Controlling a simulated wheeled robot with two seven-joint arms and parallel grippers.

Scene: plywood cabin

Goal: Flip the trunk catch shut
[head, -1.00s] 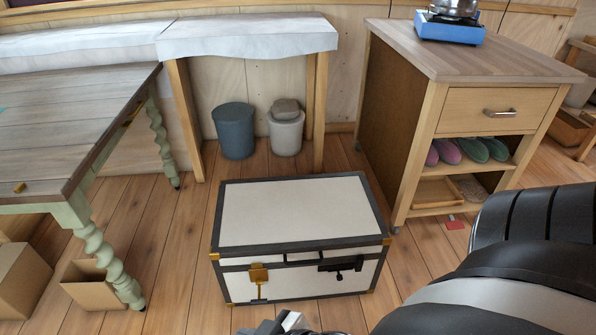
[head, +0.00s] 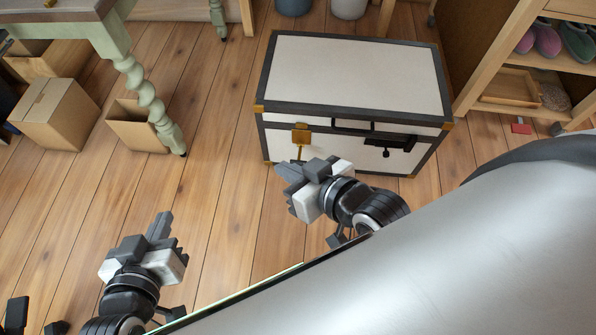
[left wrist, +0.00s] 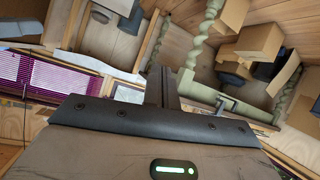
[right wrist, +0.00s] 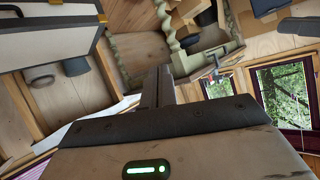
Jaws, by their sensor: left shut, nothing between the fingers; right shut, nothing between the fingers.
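The white trunk (head: 360,75) with black edging and brass corners stands on the floor in the head view, its lid down. On its front are a brass catch (head: 301,134) at the left, with a thin stem hanging below it, and a black catch (head: 392,143) at the right. I cannot tell whether either is fastened. My right gripper (head: 284,170) is shut and empty, appearing just below the brass catch and apart from it. The trunk also shows at the upper left of the right wrist view (right wrist: 45,42). My left gripper (head: 163,223) is shut and empty, low at the left.
A wooden cabinet (head: 490,60) with shelves stands right of the trunk. The floor left of the trunk is clear.

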